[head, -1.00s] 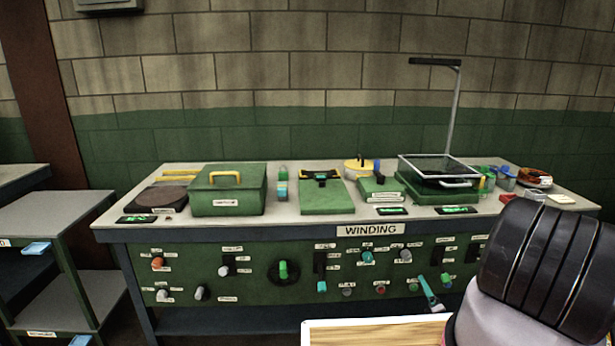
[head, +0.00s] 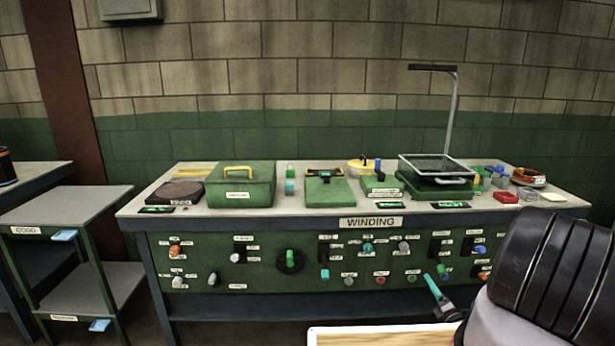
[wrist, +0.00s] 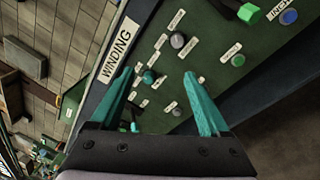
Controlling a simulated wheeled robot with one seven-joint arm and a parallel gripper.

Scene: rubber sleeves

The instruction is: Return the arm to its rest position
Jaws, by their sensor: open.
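My gripper (wrist: 155,95) shows in the wrist view with its two teal fingers spread apart and nothing between them. It is in front of the green control panel (wrist: 215,80) of the bench marked WINDING, and the panel's knobs show beyond the fingers. In the head view, a teal finger of my gripper (head: 437,297) shows low in front of the panel, right of centre. My dark arm link fills the lower right corner and hides part of the bench's right end.
A shelf cart (head: 60,212) stands at the left. A wooden board (head: 385,336) shows at the bottom edge.

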